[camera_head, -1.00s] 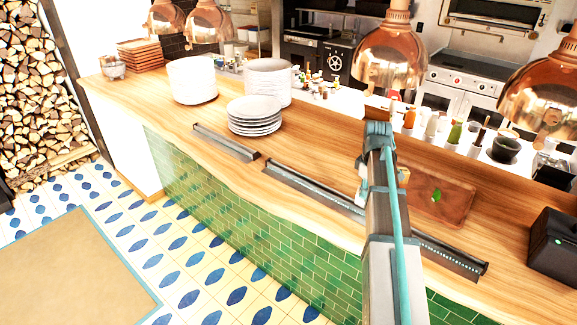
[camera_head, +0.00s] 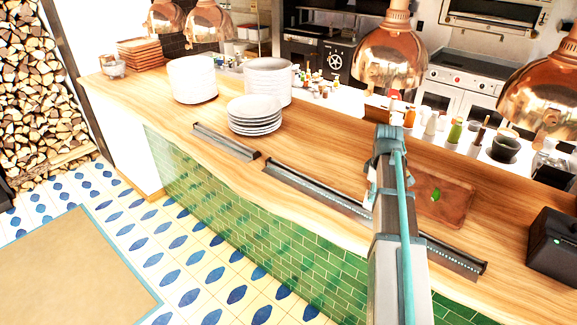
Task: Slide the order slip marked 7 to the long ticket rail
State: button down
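The long ticket rail (camera_head: 315,188) is a dark metal strip along the front edge of the wooden counter. My arm crosses in front of it and hides part of its right half. A shorter rail (camera_head: 225,142) lies to its left, in line with it and a small gap away. No order slip marked 7 can be made out in this view. My gripper is hidden behind the end of my arm, over the counter near the wooden board, so I cannot see its fingers or anything in them.
The wooden counter (camera_head: 330,150) holds stacked white plates (camera_head: 254,115), a wooden board (camera_head: 445,203) with a green leaf and a black box (camera_head: 553,245) at right. Copper lamps (camera_head: 390,60) hang low above it. Bottles stand behind. The counter between plates and board is mostly clear.

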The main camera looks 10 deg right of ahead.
jog(key=shift+s+d+p, duration=0.25)
jog(key=shift+s+d, duration=0.85)
jog(key=shift+s, duration=0.2)
jog(key=shift+s+d+p, duration=0.25)
jog(key=shift+s+d, duration=0.8)
jog(key=shift+s, duration=0.2)
jog(key=shift+d, duration=0.1)
jog(key=shift+s, duration=0.15)
jog(key=shift+s+d, duration=2.3)
jog(key=shift+s, duration=0.25)
jog(key=shift+s+d, duration=1.15)
jog(key=shift+s, duration=0.2)
jog(key=shift+s+d, duration=1.15)
jog(key=shift+s, duration=0.15)
jog(key=shift+s+d, duration=0.1)
jog(key=shift+s+d, duration=1.75)
jog(key=shift+s, duration=0.3)
